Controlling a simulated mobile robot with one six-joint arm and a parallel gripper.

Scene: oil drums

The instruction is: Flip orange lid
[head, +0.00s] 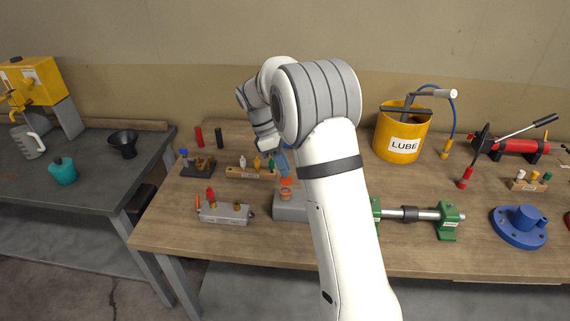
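A small orange part (286,182), which looks like the orange lid, sits above a copper-coloured round fitting on a grey block (289,211) near the middle of the wooden bench. My white arm reaches over the bench from the front and bends down to the left. My gripper (283,172) points down just above the orange part, with a bluish piece showing there. The view is too small to tell whether the fingers touch the lid or are open or shut. My forearm hides the right side of the grey block.
Left of the block are a grey manifold (226,212) with red and orange fittings and a wooden rack (250,172). To the right are a green-ended shaft stand (447,222), a blue flange (519,226) and a yellow LUBE bucket (398,135). A gap separates the left bench (95,172).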

